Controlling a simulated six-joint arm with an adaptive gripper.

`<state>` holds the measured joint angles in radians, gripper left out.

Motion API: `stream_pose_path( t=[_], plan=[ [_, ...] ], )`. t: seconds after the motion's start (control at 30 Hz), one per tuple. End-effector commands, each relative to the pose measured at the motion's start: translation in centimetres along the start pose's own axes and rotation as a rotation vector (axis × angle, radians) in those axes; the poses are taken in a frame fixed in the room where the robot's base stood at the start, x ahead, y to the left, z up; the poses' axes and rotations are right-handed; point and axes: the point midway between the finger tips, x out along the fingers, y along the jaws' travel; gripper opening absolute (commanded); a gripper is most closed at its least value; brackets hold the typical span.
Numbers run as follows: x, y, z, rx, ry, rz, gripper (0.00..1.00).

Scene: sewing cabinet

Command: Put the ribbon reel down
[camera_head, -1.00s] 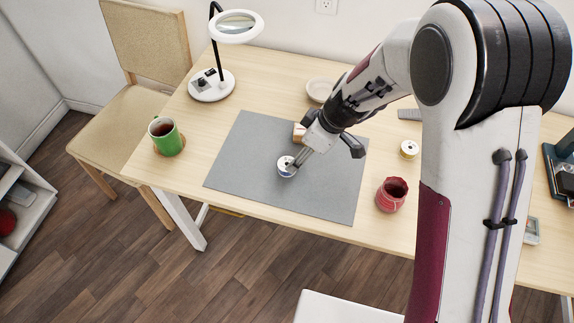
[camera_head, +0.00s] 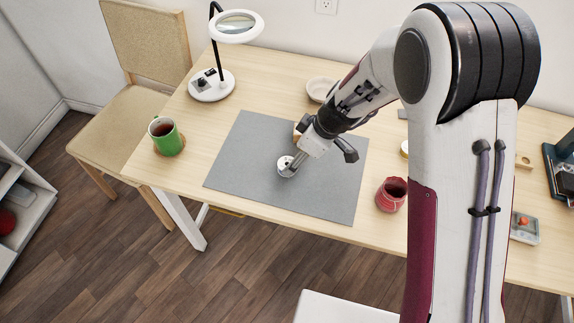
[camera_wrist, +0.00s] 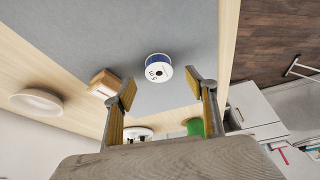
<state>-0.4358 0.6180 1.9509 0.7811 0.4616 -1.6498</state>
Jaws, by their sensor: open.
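The ribbon reel (camera_head: 286,168), white-topped with a blue band, stands on the grey mat (camera_head: 245,165). In the wrist view the reel (camera_wrist: 158,68) shows its white face with a dark centre hole and dark marks. My gripper (camera_head: 298,160) is low over the mat, right beside the reel on its upper right, partly covering it in the head view. In the wrist view my gripper (camera_wrist: 166,92) is open, its two fingers spread apart, with the reel just beyond the gap between the tips. I see no finger pressing on it.
A small wooden block (camera_wrist: 103,83) lies on the mat behind my gripper. A red pot (camera_head: 391,196) stands right of the mat. A green mug (camera_head: 166,138) and a magnifier lamp (camera_head: 212,86) are left, a pale dish (camera_head: 320,90) behind. The mat's front is clear.

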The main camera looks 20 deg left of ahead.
Motion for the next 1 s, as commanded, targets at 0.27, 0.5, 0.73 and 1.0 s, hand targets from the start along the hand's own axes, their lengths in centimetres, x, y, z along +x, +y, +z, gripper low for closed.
stream_pose_path(
  t=[0.27, 0.5, 0.73, 1.0],
  plan=[
    [0.5, 0.0, -0.1, 0.000, -0.001, -0.002, 0.56],
    [2.5, 0.2, -0.4, -0.001, -0.001, -0.002, 0.56],
    [4.5, 0.2, -0.5, 0.001, -0.001, -0.002, 0.56],
    [5.2, 0.3, -0.5, 0.000, 0.000, 0.000, 0.56]
  ],
)
